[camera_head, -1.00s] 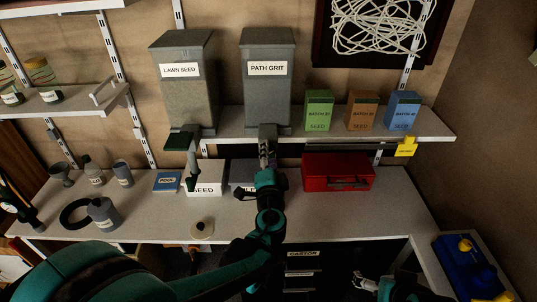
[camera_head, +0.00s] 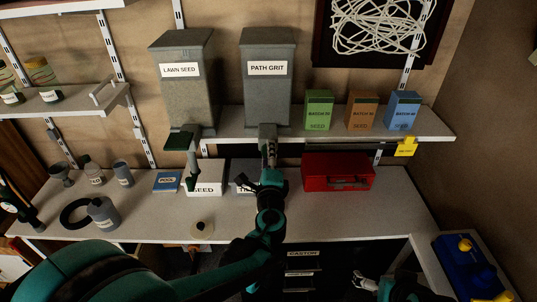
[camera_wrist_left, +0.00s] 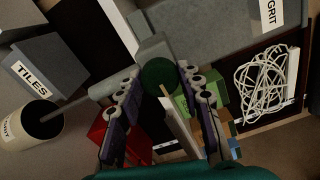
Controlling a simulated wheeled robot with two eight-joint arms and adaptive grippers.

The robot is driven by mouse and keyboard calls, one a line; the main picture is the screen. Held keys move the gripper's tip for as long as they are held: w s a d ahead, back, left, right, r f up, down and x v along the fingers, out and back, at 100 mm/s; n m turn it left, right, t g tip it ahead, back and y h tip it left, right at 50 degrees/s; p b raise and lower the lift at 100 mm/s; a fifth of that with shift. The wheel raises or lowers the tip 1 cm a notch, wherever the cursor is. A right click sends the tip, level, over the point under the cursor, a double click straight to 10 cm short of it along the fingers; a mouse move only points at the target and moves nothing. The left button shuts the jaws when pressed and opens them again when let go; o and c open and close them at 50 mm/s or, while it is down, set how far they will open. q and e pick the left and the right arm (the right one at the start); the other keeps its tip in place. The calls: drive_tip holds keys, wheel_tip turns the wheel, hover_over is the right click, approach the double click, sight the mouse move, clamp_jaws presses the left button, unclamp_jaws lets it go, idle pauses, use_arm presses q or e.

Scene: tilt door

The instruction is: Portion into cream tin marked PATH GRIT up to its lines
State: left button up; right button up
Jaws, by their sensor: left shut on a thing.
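The grey PATH GRIT hopper (camera_head: 267,90) stands above the shelf edge, its spout pointing down. My left gripper (camera_head: 268,150) is at that spout. In the left wrist view, my left gripper (camera_wrist_left: 160,80) is shut on a dark green rounded handle (camera_wrist_left: 158,76) in front of the grey spout. The cream tin (camera_wrist_left: 32,132), with part of its label readable as GRIT, stands below; a thin grey streak, like falling grit, runs into its mouth. Its fill level and lines cannot be made out. My arm hides the tin in the head view. My right gripper (camera_head: 364,281) is low, away from the bench.
The LAWN SEED hopper (camera_head: 182,95) with its green lever is to the left. A TILES box (camera_head: 243,180), SEED box (camera_head: 205,178) and red toolbox (camera_head: 338,172) stand on the bench. Front right bench is clear.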

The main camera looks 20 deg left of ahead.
idle(0.4)
use_arm(q)
drive_tip(key=o, duration=1.2)
drive_tip(key=shift+c, duration=0.2)
drive_tip(key=v, duration=1.2)
